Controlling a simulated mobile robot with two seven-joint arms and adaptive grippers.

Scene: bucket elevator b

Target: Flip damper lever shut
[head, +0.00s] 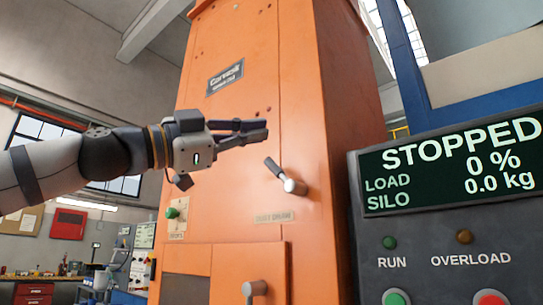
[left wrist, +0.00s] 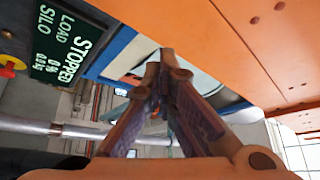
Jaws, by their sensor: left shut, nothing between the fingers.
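The damper lever (head: 281,174) is on the front of the orange elevator housing (head: 225,130) in the head view. Its dark handle tilts up and to the left from a pale metal pivot. My left gripper (head: 265,130) is shut and empty. It appears above and slightly left of the lever, its fingers pointing right, with a visible gap between them in the picture. In the left wrist view the shut fingers (left wrist: 164,60) come together at the tips, and the lever does not show there. My right gripper is in neither view.
A control panel (head: 450,215) stands at the right, its screen reading STOPPED, 0 % and 0.0 kg. A green knob (head: 172,213) is on the housing's left side. A lower door with a metal handle (head: 254,288) is below. Open room lies left of the housing.

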